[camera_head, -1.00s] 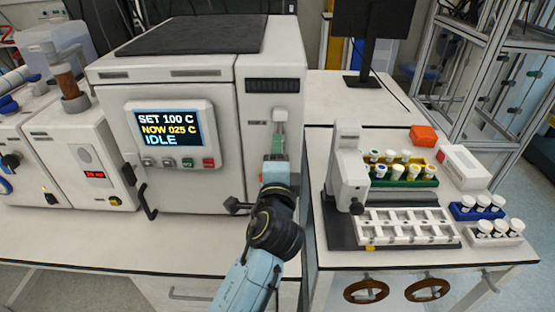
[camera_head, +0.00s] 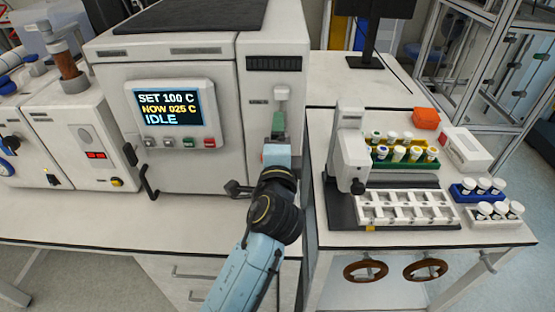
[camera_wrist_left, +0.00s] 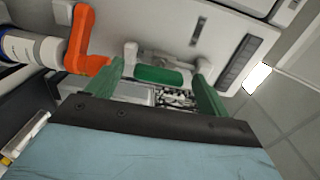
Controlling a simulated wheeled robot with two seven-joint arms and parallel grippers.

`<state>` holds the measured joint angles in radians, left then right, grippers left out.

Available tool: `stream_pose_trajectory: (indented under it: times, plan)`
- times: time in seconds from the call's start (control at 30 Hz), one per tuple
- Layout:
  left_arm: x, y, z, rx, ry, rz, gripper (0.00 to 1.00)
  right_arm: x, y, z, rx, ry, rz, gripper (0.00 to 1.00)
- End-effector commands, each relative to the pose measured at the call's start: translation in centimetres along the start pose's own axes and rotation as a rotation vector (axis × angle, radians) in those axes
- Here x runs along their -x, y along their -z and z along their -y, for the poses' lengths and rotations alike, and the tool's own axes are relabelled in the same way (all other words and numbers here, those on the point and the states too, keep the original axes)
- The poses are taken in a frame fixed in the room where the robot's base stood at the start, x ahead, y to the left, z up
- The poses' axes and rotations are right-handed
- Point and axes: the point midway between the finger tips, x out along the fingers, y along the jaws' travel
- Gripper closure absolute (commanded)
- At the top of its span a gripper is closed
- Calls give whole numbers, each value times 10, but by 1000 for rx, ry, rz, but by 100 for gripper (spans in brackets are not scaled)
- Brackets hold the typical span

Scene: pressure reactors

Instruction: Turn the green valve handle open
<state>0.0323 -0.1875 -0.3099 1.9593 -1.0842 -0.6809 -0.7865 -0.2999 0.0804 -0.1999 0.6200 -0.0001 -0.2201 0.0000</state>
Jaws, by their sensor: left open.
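The green valve handle (camera_wrist_left: 160,75) shows in the left wrist view as a short green bar with white ends, on a white panel. My left gripper (camera_wrist_left: 162,88) is open, with one green finger on each side of the handle. Whether the fingers touch it I cannot tell. In the head view my left gripper (camera_head: 277,132) is in front of the white machine's narrow right column (camera_head: 272,85), below a white fitting (camera_head: 282,94). The handle is mostly hidden there by the gripper. My right gripper is out of view.
An orange lever (camera_wrist_left: 84,42) and a white and blue cylinder (camera_wrist_left: 30,47) are close beside the gripper. The heating unit's screen (camera_head: 169,108) reads IDLE. A dark door handle (camera_head: 143,172) sticks out at left. A rack device (camera_head: 405,208) stands on the right bench.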

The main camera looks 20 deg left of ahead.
Motion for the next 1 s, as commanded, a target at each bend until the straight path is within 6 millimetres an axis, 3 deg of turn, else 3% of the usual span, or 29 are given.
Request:
stream_pose_trajectory:
  times: [0.3,0.5,0.7,1.0]
  plan:
    - [69,-1,-3,4,-5,0,20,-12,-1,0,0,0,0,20]
    - [105,0,-2,3,-4,1,20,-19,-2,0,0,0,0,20]
    - [122,0,-1,2,-2,1,20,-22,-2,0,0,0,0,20]
    - [123,0,0,1,-1,1,20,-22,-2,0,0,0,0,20]
